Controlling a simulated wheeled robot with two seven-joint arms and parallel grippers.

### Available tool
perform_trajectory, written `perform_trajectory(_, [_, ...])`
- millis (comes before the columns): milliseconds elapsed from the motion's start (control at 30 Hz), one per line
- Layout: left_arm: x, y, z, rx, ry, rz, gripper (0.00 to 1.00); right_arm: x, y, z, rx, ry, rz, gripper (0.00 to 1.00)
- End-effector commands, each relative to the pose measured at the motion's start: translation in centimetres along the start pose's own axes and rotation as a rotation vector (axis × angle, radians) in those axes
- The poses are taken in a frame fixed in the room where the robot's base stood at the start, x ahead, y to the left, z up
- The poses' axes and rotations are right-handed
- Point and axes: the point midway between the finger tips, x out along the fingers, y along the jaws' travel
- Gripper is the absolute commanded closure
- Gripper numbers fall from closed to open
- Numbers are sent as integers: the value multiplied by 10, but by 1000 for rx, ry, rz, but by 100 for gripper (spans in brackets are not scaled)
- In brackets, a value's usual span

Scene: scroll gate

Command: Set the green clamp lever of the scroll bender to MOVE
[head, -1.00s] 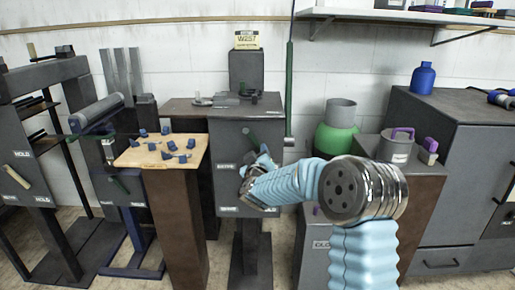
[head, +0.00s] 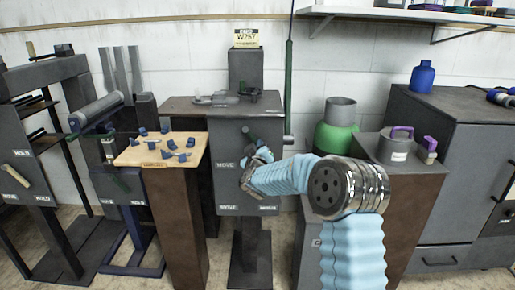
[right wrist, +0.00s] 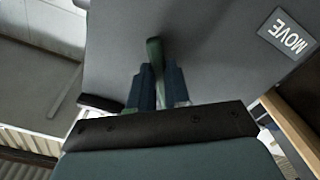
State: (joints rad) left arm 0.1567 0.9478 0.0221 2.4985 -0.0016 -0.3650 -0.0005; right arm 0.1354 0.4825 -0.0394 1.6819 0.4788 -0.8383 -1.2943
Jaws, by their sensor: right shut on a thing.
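The scroll bender is the grey cabinet (head: 232,190) in the middle of the head view, with a sign numbered W257 above it. Its green clamp lever (head: 248,134) is on the front panel, slanting, its lower part hidden by my gripper. My right gripper (head: 252,164) is at this lever. In the right wrist view, the two dark fingers (right wrist: 160,88) are shut on the green lever (right wrist: 154,55), whose end sticks out beyond them. A MOVE label (head: 225,164) is left of the gripper on the panel; it also shows in the right wrist view (right wrist: 288,35). My left gripper is not seen.
A wooden board (head: 160,150) with several blue pieces stands left of the bender. A green container (head: 335,138) and a grey pot with a purple handle (head: 397,147) are at the right. More label plates (head: 228,208) sit low on the panel.

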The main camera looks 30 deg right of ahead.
Motion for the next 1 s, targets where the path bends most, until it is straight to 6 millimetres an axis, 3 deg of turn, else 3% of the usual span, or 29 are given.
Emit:
perform_trajectory(467, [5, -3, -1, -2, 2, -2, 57, 0, -5, 1, 51, 0, -1, 100])
perform_trajectory(1000, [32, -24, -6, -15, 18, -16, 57, 0, -36, -6, 479, 1, -2, 100])
